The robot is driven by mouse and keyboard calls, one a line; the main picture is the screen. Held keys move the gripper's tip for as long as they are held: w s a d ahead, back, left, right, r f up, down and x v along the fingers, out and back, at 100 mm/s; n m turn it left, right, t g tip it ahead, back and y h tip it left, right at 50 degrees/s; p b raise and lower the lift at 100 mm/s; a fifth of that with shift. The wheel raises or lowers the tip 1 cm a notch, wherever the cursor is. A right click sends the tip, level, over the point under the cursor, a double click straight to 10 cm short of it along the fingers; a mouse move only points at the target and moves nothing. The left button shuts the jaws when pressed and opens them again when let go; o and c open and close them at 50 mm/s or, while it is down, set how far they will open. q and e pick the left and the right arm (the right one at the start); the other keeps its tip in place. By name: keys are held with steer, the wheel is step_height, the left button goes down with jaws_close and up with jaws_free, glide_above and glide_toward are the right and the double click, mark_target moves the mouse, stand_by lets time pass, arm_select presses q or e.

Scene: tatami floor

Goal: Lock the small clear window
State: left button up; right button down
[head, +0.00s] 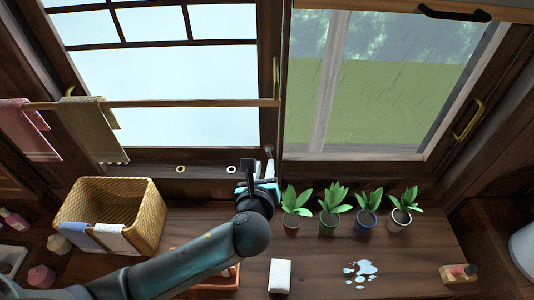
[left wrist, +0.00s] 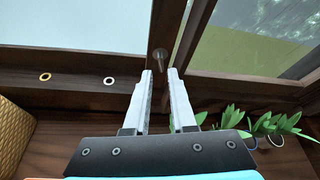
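The clear window (head: 385,95) on the right of the head view shows rain and green ground outside. It has a brass handle (head: 468,120) on its right frame. A pale, milky window (head: 190,80) with dark bars is on the left. A small metal peg or knob (left wrist: 159,56) sticks out at the post between the windows; it shows in the head view (head: 268,150) just above my left gripper (head: 259,172). In the left wrist view my left gripper (left wrist: 160,82) is open and empty, its fingers pointing at the peg, apart from it. My right gripper is out of view.
Several potted plants (head: 329,224) stand just right of my left gripper. A wicker basket (head: 146,210) is at the left. A wooden rail (head: 170,103) with towels crosses the left window. Two small rings (head: 231,169) sit on the sill. A white block (head: 280,277) and water spots (head: 361,271) are in front.

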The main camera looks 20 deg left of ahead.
mark_target(268, 153)
arm_select(q)
steer(key=x, duration=0.7)
steer(key=shift+w+f+b, duration=0.1)
steer(key=shift+w+b, duration=0.15)
steer(key=shift+b, duration=0.15)
jaws_close()
